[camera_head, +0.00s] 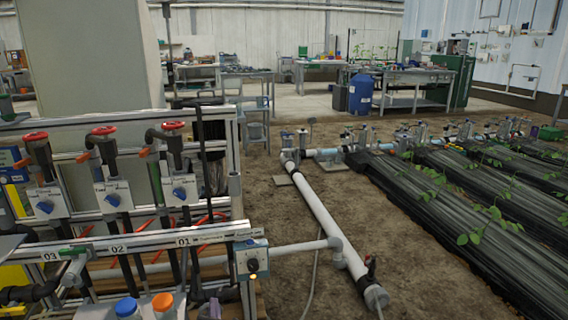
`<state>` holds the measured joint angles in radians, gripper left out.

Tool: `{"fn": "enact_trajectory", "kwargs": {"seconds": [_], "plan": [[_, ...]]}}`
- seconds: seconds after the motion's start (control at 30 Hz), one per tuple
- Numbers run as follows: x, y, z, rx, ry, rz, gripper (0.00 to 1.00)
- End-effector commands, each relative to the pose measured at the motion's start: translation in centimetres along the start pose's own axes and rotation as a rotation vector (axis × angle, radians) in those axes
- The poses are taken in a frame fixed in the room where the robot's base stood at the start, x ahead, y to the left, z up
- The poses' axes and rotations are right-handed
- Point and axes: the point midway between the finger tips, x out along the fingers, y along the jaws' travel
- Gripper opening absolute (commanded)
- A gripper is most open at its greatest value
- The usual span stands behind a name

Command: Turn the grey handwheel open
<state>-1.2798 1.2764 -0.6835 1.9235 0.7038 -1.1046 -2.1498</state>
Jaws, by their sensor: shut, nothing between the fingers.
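I cannot make out a grey handwheel in the head view. The nearest wheels are red handwheels on the skid at the left: one on the left (35,135), one in the middle (103,130) and one on the right (173,125). Each sits on a dark valve body above a white panel with a blue knob. Small valve fittings (290,139) stand at the far end of the white pipe, too small to tell their wheels. My gripper is not in view.
The metal-framed skid (215,236) with labels 01, 02 and 03 fills the left. A white pipe (322,212) runs along the soil floor. Dark-covered plant beds (470,205) lie at the right. Bare soil (410,265) lies between. Workbenches and a blue barrel (361,94) stand behind.

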Motion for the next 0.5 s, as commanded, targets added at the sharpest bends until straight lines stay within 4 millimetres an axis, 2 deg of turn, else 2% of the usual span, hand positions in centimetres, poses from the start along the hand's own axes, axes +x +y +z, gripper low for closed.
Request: {"fn": "enact_trajectory", "kwargs": {"seconds": [0.07,0.5], "plan": [[-0.1,0.0,-0.5,-0.002,0.01,-0.001,0.0],[-0.1,0.1,0.6,-0.001,0.005,-0.004,0.0]]}}
